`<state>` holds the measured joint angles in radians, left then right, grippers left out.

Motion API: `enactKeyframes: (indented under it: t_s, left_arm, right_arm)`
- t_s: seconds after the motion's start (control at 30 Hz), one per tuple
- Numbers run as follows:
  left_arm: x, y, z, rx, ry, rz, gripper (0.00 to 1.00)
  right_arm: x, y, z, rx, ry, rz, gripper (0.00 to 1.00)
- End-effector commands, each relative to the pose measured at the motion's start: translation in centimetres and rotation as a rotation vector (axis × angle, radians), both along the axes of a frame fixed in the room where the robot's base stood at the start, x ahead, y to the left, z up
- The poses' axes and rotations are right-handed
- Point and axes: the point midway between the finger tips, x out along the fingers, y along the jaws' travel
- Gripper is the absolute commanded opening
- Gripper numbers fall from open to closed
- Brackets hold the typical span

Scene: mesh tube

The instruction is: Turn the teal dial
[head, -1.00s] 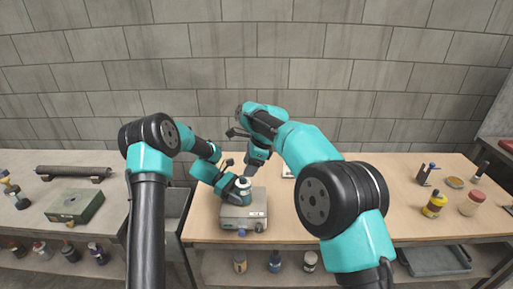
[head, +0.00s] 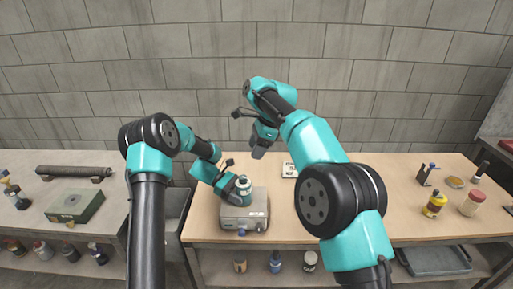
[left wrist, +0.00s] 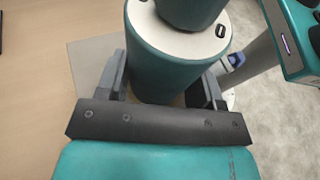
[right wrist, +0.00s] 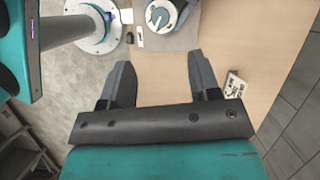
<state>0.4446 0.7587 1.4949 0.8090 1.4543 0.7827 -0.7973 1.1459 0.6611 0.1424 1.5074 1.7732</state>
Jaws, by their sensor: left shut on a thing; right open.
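A teal cylinder (left wrist: 160,62) with a white top face stands on a grey box (head: 238,222); it also shows in the head view (head: 267,199). A smaller teal knob (left wrist: 190,10), which looks like the dial, rises from that top; the right wrist view shows it from above (right wrist: 158,16). My left gripper (head: 248,193) is shut around the cylinder's sides, its fingers on both sides in the left wrist view (left wrist: 165,85). My right gripper (head: 258,150) is open and empty, above and apart from the dial; its spread fingers show in the right wrist view (right wrist: 158,78).
A small lettered sign (head: 289,170) lies right of the box at the back. A yellow bottle (head: 434,204) and a capped jar (head: 470,203) stand far right. The table between is mostly clear. A brick wall closes the back.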

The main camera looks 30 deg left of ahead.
Motion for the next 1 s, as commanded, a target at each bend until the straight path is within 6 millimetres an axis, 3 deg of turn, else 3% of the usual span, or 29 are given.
enactKeyframes:
  t_s: [0.27, 0.47, 1.0]
  left_arm:
    - [0.0, 0.0, 0.0, 0.000, 0.000, 0.000, 0.48]
    - [0.0, 0.0, 0.0, 0.000, 0.000, 0.000, 0.48]
    - [0.0, 0.0, 0.0, 0.000, 0.000, 0.000, 0.48]
  right_arm:
    - [-0.2, 0.0, -0.1, -0.001, -0.031, 0.038, 0.57]
    - [-0.7, 0.2, -0.3, -0.003, -0.164, 0.208, 0.57]
    - [-4.2, 0.6, -0.4, -0.079, -0.684, 1.097, 0.57]
